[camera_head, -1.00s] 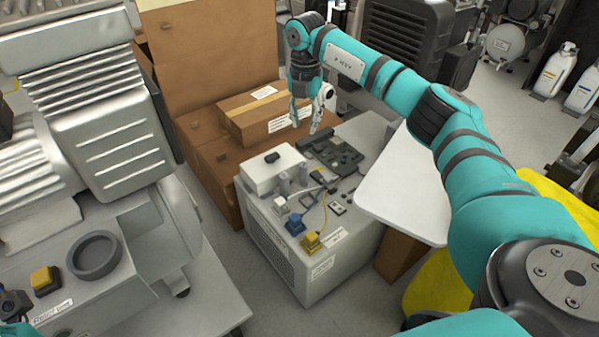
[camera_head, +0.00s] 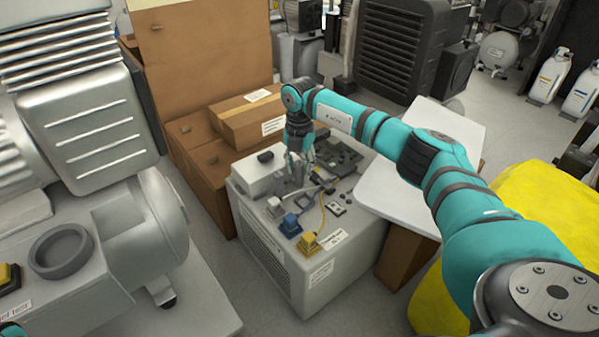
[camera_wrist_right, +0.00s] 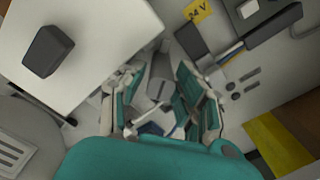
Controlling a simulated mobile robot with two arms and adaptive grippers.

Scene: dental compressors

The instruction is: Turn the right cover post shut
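My right gripper (camera_head: 300,162) points down over the top of the grey compressor cabinet (camera_head: 345,243), beside the white box (camera_head: 258,172) with a black knob. In the right wrist view its two fingers (camera_wrist_right: 162,108) are apart, with a grey cylindrical post (camera_wrist_right: 160,73) showing between and just beyond them. The post's end has a dark line like a slot. Whether the fingers touch it cannot be told. In the head view the gripper largely hides the posts. The white box (camera_wrist_right: 85,45) lies left of the fingers in the wrist view. My left gripper is not identifiable.
A cardboard box (camera_head: 245,122) is behind. A white tabletop (camera_head: 400,200) is close on the right, under my arm.

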